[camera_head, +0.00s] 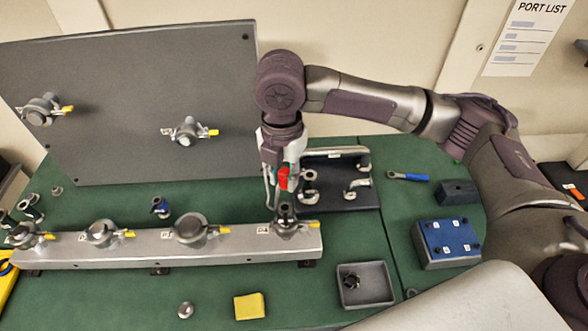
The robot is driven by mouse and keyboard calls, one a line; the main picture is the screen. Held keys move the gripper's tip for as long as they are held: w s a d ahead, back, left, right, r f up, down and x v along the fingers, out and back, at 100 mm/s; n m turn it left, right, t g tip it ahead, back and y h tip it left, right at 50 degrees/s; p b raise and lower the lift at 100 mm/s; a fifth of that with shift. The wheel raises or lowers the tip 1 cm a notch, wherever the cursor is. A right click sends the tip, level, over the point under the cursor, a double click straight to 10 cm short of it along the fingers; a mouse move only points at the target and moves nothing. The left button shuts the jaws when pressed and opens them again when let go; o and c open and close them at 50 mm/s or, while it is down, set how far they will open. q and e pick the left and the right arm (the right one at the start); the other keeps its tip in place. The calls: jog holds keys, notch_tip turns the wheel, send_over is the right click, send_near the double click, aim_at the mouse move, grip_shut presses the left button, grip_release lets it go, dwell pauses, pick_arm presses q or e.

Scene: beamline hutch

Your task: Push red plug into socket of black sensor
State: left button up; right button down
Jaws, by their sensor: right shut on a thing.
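My right gripper (282,189) points down over the right end of the grey rail. It is shut on the red plug (283,177), which shows between its fingers. Just below the fingertips, a dark upright part (286,211), apparently the black sensor, stands on the rail's rightmost fitting. The plug appears above it, and I cannot tell whether they touch. The sensor's socket is too small to make out. My left gripper is not in view.
The grey rail (160,254) carries several clamp fittings with yellow tabs. A grey panel (120,110) stands behind. A black plate (336,198) with metal fittings lies right of the gripper. A grey tray (390,289), yellow block (249,306) and blue-topped box (447,262) rest on the green table.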

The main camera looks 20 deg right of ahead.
aim_at(284, 208)
jog(key=shift+a+f, duration=0.15)
jog(key=shift+f, duration=1.05)
notch_tip(284, 208, down, 3)
jog(key=b, duration=0.4)
jog(key=shift+f, duration=0.2)
jog(key=shift+f+b, duration=0.5)
jog(key=shift+b, duration=0.25)
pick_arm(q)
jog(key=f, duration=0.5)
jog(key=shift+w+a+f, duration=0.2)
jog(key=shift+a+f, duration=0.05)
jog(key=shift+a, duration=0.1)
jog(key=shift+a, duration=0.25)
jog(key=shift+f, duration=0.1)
pick_arm(e)
jog(key=shift+f, duration=0.55)
